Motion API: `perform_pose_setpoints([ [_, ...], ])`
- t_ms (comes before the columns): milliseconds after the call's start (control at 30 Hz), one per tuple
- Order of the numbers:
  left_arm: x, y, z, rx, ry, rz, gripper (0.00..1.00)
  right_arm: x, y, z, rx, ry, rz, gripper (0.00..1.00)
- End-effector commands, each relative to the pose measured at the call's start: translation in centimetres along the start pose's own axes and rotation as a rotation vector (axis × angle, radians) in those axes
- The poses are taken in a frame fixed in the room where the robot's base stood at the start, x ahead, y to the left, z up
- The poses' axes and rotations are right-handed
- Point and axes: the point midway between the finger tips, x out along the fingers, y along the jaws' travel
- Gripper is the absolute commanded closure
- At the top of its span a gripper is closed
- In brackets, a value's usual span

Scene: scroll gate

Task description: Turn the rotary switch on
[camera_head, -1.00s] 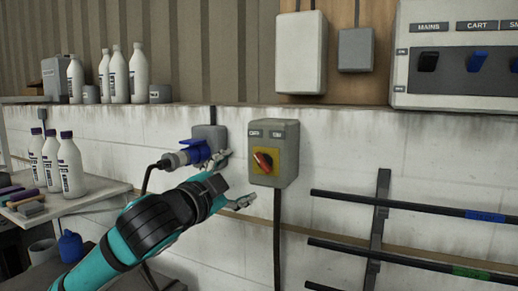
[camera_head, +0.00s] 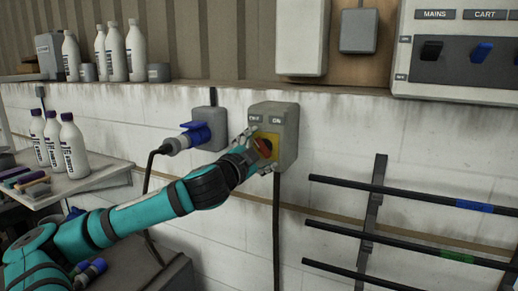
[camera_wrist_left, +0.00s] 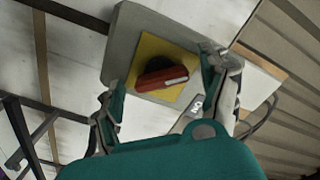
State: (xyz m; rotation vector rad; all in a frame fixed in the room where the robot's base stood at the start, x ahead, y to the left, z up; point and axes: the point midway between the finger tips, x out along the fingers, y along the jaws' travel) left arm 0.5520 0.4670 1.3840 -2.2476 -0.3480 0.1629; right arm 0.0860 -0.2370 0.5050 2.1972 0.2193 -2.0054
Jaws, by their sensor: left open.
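The rotary switch is a grey box (camera_head: 286,122) on the white wall, with labels OFF and ON above a yellow plate. Its red knob (camera_head: 264,147) is partly hidden by my left gripper (camera_head: 259,150) in the head view. In the left wrist view the red knob (camera_wrist_left: 162,79) with a white mark sits on the yellow plate (camera_wrist_left: 150,58), between the two spread fingers. My left gripper (camera_wrist_left: 165,95) is open, with a finger on either side of the knob. I cannot tell whether the fingers touch it. My right gripper is not in view.
A blue plug (camera_head: 195,135) with a black cable sits in a grey socket left of the switch. Black rails (camera_head: 400,195) run along the wall at right. A shelf with white bottles (camera_head: 115,50) and a side table (camera_head: 85,180) stand at left.

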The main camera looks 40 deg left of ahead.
Motion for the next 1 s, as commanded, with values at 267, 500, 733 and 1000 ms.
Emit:
perform_pose_setpoints([
  [267, -0.03, 0.01, -0.02, 0.000, 0.000, 0.000, 0.42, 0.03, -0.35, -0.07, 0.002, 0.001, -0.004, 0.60],
  [500, -0.03, 0.01, -0.02, 0.000, 0.000, 0.001, 0.73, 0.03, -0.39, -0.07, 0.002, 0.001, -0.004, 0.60],
  [733, -0.03, 0.03, -0.01, 0.011, 0.000, 0.001, 0.78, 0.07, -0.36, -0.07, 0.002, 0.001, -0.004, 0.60],
  [1000, -0.03, 0.06, 0.03, 0.119, 0.000, 0.001, 0.78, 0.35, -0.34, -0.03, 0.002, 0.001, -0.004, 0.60],
])
